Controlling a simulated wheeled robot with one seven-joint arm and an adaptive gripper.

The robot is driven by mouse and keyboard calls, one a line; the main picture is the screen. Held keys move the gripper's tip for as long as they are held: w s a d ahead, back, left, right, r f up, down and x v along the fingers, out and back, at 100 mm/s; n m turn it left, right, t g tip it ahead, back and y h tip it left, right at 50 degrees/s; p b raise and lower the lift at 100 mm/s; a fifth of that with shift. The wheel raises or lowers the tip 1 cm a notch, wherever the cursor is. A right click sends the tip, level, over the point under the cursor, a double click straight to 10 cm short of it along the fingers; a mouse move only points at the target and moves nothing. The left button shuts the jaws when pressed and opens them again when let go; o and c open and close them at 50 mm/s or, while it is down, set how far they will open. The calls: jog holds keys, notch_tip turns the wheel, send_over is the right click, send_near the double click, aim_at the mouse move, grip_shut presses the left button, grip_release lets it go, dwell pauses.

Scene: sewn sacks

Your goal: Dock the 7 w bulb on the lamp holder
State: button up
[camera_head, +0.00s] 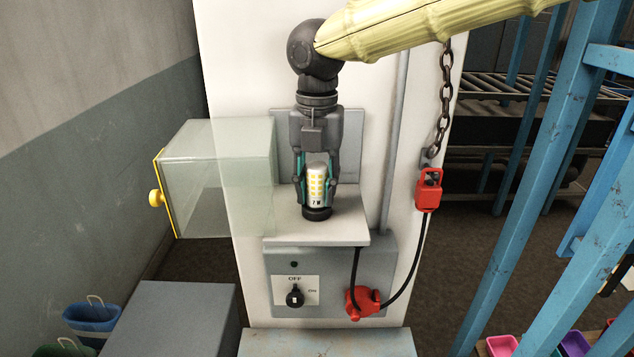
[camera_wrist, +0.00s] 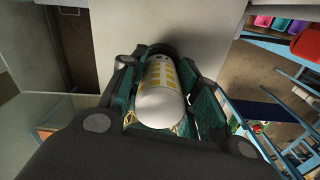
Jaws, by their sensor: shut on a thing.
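The 7 W bulb (camera_head: 317,184) is a white cylinder with yellow LED patches and the mark "7 W". It stands upright between the fingers of my gripper (camera_head: 317,187), which is shut on it from above. The bulb also shows in the wrist view (camera_wrist: 163,92), between the green finger pads of my gripper (camera_wrist: 165,100). The lamp holder (camera_head: 317,213) is a dark round socket on a white shelf (camera_head: 350,232). The bulb's lower end is at the holder's top; I cannot tell whether it is seated.
A clear box cover with a yellow knob (camera_head: 156,198) stands open to the left. Below the shelf is a grey panel with an OFF/ON switch (camera_head: 295,296) and a red plug (camera_head: 362,301). A red lock (camera_head: 428,190) hangs on a chain at right. Blue posts (camera_head: 545,150) stand further right.

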jog(key=shift+f, duration=0.1)
jog(key=o, duration=0.7)
jog(key=shift+o, duration=0.2)
jog(key=shift+r, duration=5.5)
